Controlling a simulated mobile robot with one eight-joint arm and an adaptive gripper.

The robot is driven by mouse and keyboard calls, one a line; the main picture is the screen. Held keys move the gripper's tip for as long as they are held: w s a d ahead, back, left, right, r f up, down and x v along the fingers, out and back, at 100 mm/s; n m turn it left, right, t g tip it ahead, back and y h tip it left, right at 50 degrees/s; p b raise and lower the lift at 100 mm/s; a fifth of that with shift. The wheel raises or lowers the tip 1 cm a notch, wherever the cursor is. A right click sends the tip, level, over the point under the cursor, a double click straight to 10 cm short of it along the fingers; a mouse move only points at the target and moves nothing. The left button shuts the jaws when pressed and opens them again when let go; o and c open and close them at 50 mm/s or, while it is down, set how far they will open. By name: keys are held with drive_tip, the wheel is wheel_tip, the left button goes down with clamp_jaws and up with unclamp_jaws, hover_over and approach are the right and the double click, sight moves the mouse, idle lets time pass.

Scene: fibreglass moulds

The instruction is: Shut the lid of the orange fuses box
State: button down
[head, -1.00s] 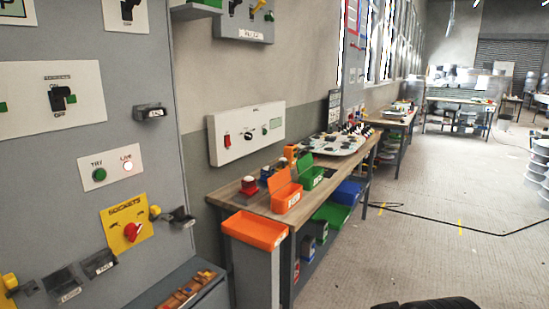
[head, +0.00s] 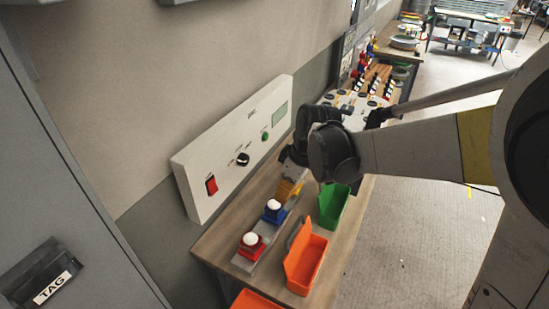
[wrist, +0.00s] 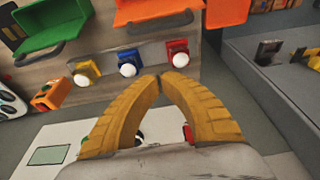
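The orange fuses box (head: 308,268) sits on the wooden bench, its lid (head: 296,243) raised on the left side with a grey handle at its edge. Orange parts of it (wrist: 150,10) show at the top of the wrist view, cut by the frame, with a dark handle along the edge. My gripper (head: 290,190) is above the bench, beyond the box and near the grey wall panel. In the wrist view its yellow fingers (wrist: 167,77) meet at the tips with nothing between them. They are apart from the box and lid.
An open green box (head: 333,205) stands just beyond the orange one. Red (head: 250,245) and blue (head: 273,210) button units stand left of the boxes. A white switch panel (head: 235,150) is on the wall. Another orange bin (head: 255,300) is at the bench's near end.

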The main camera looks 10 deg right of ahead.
drive_tip(key=b, duration=0.2)
hover_over(297, 240)
drive_tip(key=w+a, duration=0.2)
drive_tip(key=w, duration=0.1)
wheel_tip(297, 240, down, 9)
drive_tip(key=shift+w+a, duration=0.2)
drive_tip(key=shift+s+d, duration=0.1)
drive_tip(key=shift+s+d+y+b, duration=0.2)
drive_tip(key=shift+d+y+b, duration=0.1)
drive_tip(key=shift+y, duration=0.1)
drive_tip(key=shift+r+t, duration=0.1)
drive_tip(key=shift+t, duration=0.2)
